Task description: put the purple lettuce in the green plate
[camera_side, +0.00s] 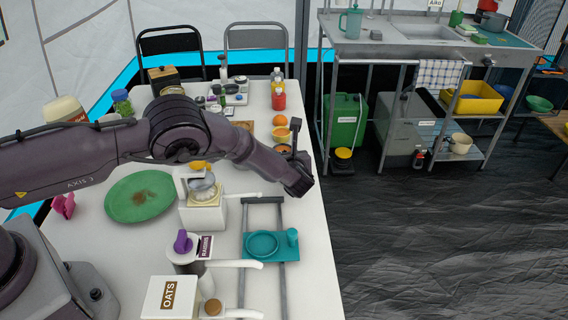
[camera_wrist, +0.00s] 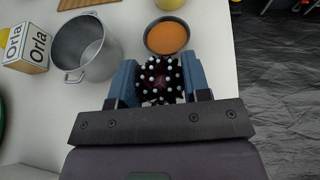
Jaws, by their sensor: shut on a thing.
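My gripper (camera_wrist: 160,82) has its blue fingers closed on a dark purple, white-dotted thing, which I take to be the purple lettuce (camera_wrist: 158,84). In the side view my gripper (camera_side: 297,160) is over the right edge of the white table, and I cannot make out the lettuce there. The green plate (camera_side: 125,208) lies flat on the left of the table, well to the left of my gripper, with a brownish mark in its middle. In the wrist view only a sliver of green shows at the left edge.
A metal pot (camera_wrist: 88,58) and an Orla carton (camera_wrist: 25,50) stand left of the lettuce, and a bowl with orange contents (camera_wrist: 166,37) is just beyond it.

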